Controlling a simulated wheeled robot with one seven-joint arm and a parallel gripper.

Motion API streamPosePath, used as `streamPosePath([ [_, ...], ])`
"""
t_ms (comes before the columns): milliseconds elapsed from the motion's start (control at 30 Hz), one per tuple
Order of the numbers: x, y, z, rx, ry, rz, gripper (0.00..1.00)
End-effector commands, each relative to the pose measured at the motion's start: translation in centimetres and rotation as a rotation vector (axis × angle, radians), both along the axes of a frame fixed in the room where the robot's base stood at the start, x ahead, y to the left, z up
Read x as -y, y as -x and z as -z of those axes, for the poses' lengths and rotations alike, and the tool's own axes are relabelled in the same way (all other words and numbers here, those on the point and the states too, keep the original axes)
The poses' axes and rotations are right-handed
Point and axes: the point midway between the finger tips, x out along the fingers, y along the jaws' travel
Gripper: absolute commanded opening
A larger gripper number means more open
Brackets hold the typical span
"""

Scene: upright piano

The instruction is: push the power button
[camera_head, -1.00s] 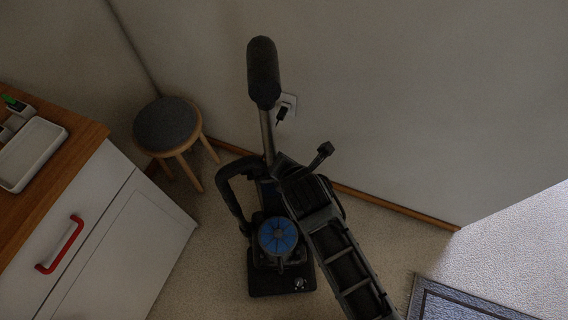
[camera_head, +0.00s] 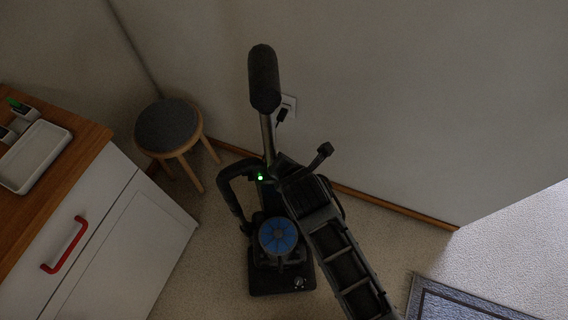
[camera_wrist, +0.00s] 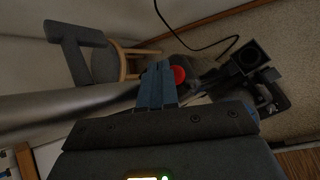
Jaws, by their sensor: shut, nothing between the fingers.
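The upright vacuum cleaner stands on the carpet by the wall, with a black grip (camera_head: 264,78) and a blue round lid (camera_head: 278,236). In the wrist view a red round button (camera_wrist: 179,75) shows just right of my fingertips. I take it to be the power button; it is hidden in the head view. My gripper (camera_wrist: 158,68) is shut and empty, its blue fingers together beside the button. I cannot tell whether they touch it. A small green light (camera_head: 260,178) glows on or near the vacuum's upper body, beside my arm.
A round stool (camera_head: 168,125) stands left of the vacuum, against the wall. A white cabinet (camera_head: 130,245) with a wooden top and red handle is at left. A wall socket (camera_head: 289,105) with a plug is behind. A grey rug (camera_head: 460,300) lies at lower right.

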Motion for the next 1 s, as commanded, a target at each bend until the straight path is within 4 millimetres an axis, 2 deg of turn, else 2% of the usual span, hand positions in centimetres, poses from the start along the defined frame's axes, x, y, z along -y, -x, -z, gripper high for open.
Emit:
streamPosePath([
  [267, 0.0, 0.0, -0.4, 0.0, 0.0, 0.0, 0.0],
  [833, 0.0, 0.0, -5.3, 0.001, -0.001, 0.001, 0.0],
  [1000, 0.0, 0.0, -6.1, 0.0, -0.001, 0.0, 0.0],
])
